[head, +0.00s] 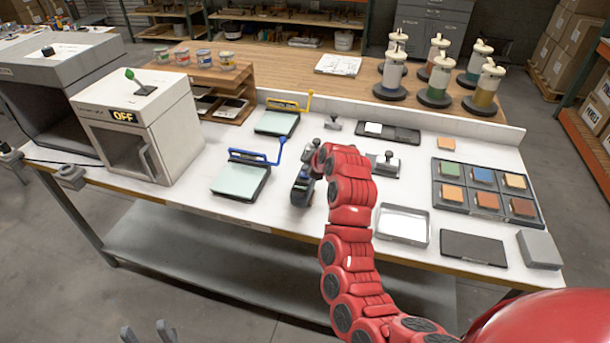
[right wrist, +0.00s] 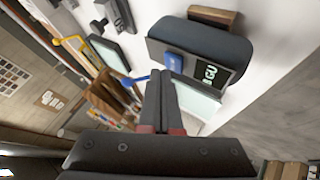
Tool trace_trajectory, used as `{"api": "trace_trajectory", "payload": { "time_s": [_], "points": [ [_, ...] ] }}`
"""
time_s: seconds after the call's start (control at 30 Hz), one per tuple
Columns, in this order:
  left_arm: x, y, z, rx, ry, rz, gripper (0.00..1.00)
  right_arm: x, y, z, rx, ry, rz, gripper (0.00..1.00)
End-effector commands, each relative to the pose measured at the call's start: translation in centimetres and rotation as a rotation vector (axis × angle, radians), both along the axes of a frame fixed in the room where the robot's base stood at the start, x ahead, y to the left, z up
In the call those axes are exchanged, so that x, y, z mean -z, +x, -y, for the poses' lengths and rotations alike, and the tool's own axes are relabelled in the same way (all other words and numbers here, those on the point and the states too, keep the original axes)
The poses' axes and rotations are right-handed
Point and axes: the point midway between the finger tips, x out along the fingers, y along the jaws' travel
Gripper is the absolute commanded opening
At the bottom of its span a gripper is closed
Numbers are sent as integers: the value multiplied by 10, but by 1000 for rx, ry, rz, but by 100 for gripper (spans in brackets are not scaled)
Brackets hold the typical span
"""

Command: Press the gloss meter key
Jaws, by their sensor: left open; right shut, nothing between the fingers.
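The gloss meter (right wrist: 205,45) is a dark, rounded device with a blue key (right wrist: 173,62) and a lit display reading "GU" in the right wrist view. In the head view the meter (head: 301,192) stands on the white bench, partly hidden by my right gripper. My right gripper (right wrist: 160,76) is shut and empty. Its fingertips appear just below the blue key in the right wrist view; I cannot tell whether they touch it. My left gripper (head: 148,333) is open and empty at the bottom left of the head view, away from the bench.
Left of the meter are a glass-topped plate with a blue-handled bar (head: 240,181) and a similar yellow one (head: 277,122). A white oven marked OFF (head: 145,130) stands further left. A metal tray (head: 403,225) and a panel of colour samples (head: 487,192) lie right.

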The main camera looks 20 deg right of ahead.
Motion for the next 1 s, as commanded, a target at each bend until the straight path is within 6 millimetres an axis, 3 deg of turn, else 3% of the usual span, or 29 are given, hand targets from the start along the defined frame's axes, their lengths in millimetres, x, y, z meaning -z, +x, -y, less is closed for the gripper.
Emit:
{"api": "trace_trajectory", "payload": {
  "time_s": [0.53,1.0],
  "points": [
    [2,0,0,0,0,0,50,-10,0,1,1,-1,-1,0],
    [7,0,0,0,0,0,50,-53,0,1,1,-1,2,0]
  ]
}}
